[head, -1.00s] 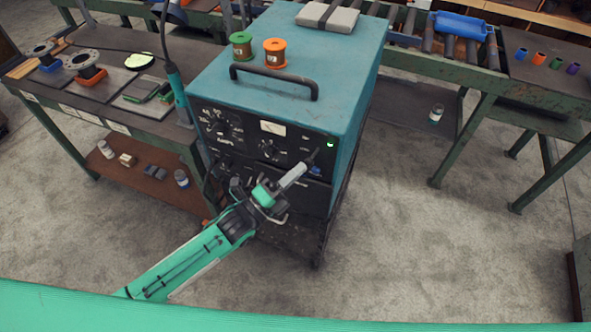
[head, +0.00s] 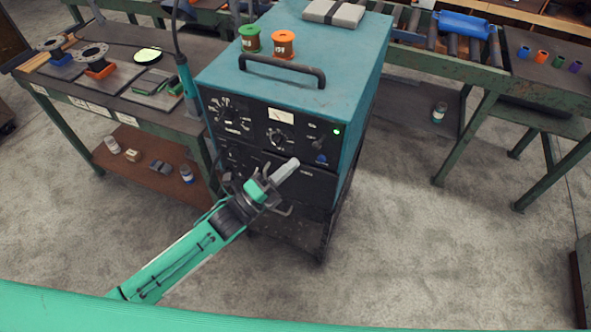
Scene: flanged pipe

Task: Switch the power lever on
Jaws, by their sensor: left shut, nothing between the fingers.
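The power source is a teal cabinet (head: 285,88) with a black front panel of dials and a meter. The power lever (head: 317,142) is a small dark lever at the panel's right side, below a lit green lamp (head: 336,132). My left gripper (head: 291,164) is shut and empty. Its fingertips are in front of the panel, below and left of the lever, and look apart from it. My right gripper is not in view.
Green and orange spools (head: 283,44) and a handle (head: 283,68) are on the cabinet top. A workbench (head: 110,70) with flanged parts stands at left. A roller conveyor (head: 440,62) runs behind.

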